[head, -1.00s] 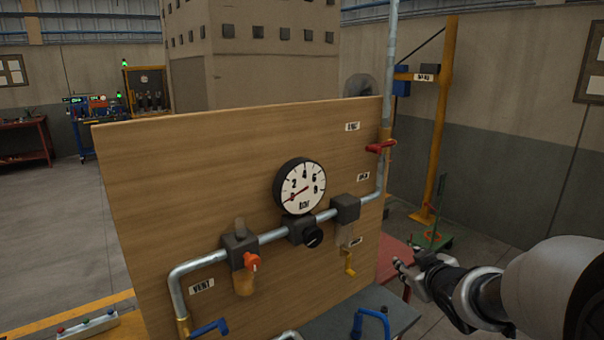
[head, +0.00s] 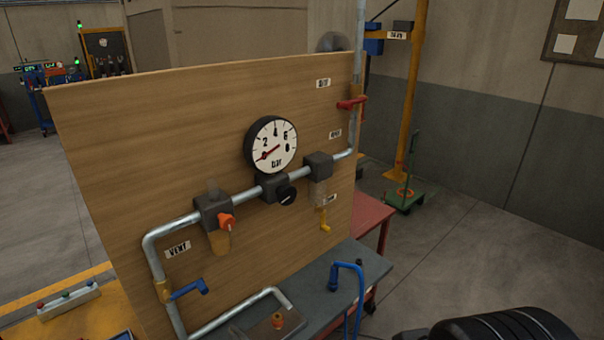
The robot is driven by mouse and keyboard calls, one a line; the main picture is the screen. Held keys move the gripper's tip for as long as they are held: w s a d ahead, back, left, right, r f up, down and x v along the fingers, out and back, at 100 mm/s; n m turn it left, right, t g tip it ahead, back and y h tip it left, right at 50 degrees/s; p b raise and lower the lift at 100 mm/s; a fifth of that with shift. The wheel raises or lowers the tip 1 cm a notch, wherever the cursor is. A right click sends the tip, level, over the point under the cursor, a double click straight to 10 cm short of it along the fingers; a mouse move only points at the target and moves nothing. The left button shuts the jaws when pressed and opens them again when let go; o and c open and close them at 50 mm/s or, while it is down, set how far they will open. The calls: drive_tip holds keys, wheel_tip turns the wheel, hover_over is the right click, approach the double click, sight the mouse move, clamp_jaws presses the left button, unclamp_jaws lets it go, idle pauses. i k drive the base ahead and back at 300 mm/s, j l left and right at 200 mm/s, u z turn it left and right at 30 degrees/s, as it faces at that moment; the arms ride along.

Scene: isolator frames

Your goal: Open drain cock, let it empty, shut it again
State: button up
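A pipe rig is mounted on an upright wooden board (head: 120,150). A yellow cock (head: 325,222) hangs under a clear bowl (head: 318,193) on the right regulator block; its small label beside it is unreadable. An orange knob (head: 227,222) sits on the left block (head: 212,208), above an amber bowl (head: 219,243). I cannot tell from the labels which is the drain cock. The gauge (head: 270,146) needle points to the lower left of its dial. Only a dark part of my arm shows at the bottom right; my gripper's fingers are out of frame.
A blue lever (head: 188,289) is near the VENT label (head: 178,249). A red lever (head: 351,103) is on the right upright pipe. A blue bent pipe (head: 357,285) stands on the grey bench (head: 313,283). A red table (head: 371,217) is behind.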

sight(323, 228)
drive_tip(key=i+z, duration=0.1)
drive_tip(key=z, duration=0.25)
drive_tip(key=i+z, duration=0.15)
drive_tip(key=z, duration=0.2)
drive_tip(key=i+j+z, duration=0.1)
drive_tip(key=z, duration=0.25)
